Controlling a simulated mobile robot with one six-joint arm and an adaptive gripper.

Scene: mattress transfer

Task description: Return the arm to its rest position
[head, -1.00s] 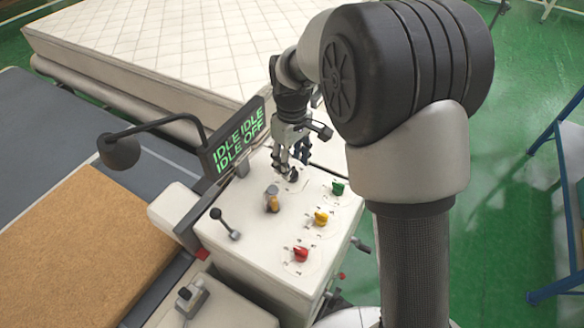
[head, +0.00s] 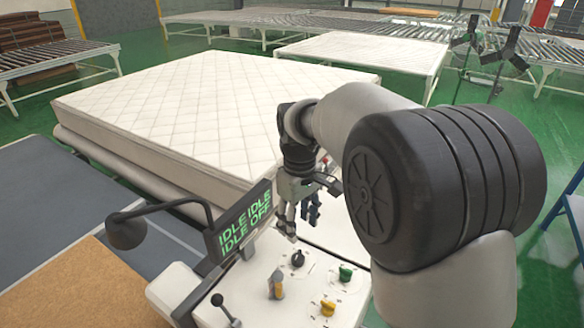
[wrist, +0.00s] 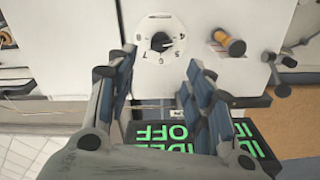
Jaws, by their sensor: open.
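My gripper (head: 300,226) is open and empty above the white control box (head: 258,270). In the head view its fingers point down, a little above the black dial knob (head: 298,258). In the wrist view my gripper's (wrist: 158,68) two blue-padded fingers stand apart. The black knob (wrist: 160,41) on its round numbered dial shows in the gap between them, past the fingertips. My arm is bent over the right side of the head view and hides part of the box.
The display (head: 240,222) reads IDLE, IDLE, IDLE, OFF. Green (head: 345,272) and yellow (head: 327,307) knobs, an orange-and-grey knob (head: 276,286) and a lever (head: 226,310) stand on the box. A black lamp (head: 127,231) stands left. A large mattress (head: 200,110) lies behind.

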